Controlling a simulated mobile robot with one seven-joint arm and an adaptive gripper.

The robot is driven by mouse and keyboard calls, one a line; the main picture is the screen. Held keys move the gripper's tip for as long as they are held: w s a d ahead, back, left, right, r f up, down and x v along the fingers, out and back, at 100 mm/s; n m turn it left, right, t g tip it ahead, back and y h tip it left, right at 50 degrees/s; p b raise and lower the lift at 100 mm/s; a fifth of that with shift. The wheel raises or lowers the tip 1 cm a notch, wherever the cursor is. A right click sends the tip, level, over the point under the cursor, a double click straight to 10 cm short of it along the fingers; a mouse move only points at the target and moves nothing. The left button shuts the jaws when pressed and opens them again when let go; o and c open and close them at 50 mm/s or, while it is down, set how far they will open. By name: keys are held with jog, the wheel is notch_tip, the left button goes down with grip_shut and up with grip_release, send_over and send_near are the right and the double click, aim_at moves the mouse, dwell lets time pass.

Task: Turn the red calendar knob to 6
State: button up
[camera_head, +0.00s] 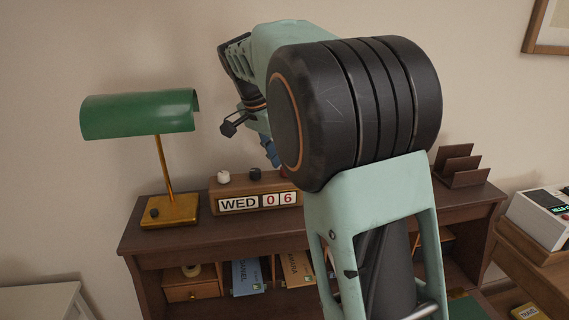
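A wooden desk calendar (258,187) stands on the desk and its cards read WED, 0 and 6, with the digits in red. A white knob (223,177) and a black knob (254,174) sit on its top edge. My gripper (273,155) points down just above the right part of the calendar.
A green-shaded brass lamp (138,114) stands left of the calendar on the dark wooden desk (150,240). A brown letter rack (457,166) stands at the right. Cubbies below hold books and a small drawer (190,290). A white device (541,217) sits far right.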

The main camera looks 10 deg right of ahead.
jog(key=v, duration=1.1)
jog(key=shift+r, duration=0.3)
